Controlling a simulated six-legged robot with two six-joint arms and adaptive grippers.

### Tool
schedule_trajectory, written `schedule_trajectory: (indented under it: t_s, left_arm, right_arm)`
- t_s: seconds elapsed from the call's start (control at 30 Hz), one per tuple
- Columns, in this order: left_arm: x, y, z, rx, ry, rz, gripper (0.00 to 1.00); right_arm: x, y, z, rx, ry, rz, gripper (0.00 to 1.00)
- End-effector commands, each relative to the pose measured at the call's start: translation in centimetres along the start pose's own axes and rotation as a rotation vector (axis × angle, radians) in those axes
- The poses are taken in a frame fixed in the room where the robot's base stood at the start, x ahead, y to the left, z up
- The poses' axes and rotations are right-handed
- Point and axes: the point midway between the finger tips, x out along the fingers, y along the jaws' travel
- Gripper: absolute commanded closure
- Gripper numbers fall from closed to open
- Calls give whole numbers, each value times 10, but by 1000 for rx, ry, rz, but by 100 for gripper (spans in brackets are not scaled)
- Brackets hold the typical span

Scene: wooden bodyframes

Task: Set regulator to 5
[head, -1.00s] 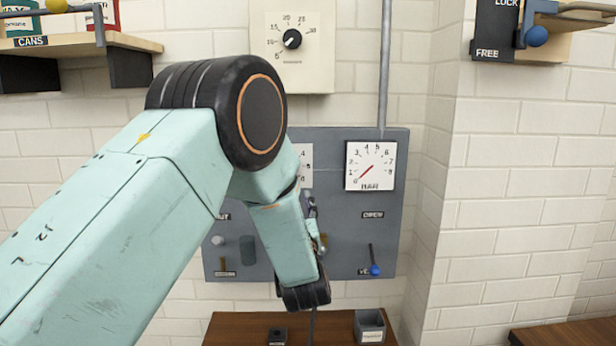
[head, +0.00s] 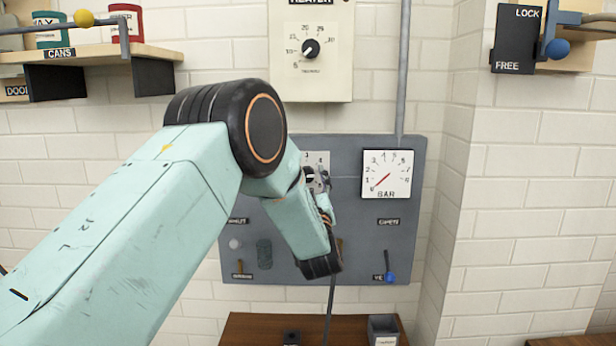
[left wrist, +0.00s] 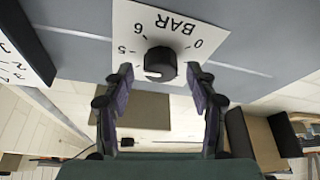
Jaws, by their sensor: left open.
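The regulator is a black round knob (left wrist: 160,62) on a white plate (left wrist: 178,22) marked BAR, with 0, 5 and 6 readable in the left wrist view. A pale mark shows on the knob's lower left edge in that view; its exact setting cannot be told. My left gripper (left wrist: 161,78) is open, its fingers on either side of the knob near their tips, with no clear contact. In the head view my left gripper (head: 319,180) is in front of the plate (head: 321,157) and hides the knob. A BAR gauge (head: 386,174) has its red needle near the low end.
The grey panel (head: 350,240) also carries a blue-tipped lever (head: 389,270) at its lower right. A heater dial (head: 310,48) is above it. A shelf with cans (head: 90,50) is upper left, a LOCK/FREE latch (head: 517,40) upper right. A small bin (head: 382,329) stands below.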

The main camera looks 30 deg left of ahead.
Motion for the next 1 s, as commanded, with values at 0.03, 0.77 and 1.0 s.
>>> schedule_trajectory:
  t_s: [0.03,0.77,1.0]
  left_arm:
    - [2,0,0,0,-1,1,43]
    - [3,1,1,1,-2,1,80]
    - [3,0,1,1,-1,1,97]
  right_arm:
    - [-1,0,0,0,0,0,100]
    - [0,0,0,0,0,0,100]
    - [0,0,0,0,0,0,100]
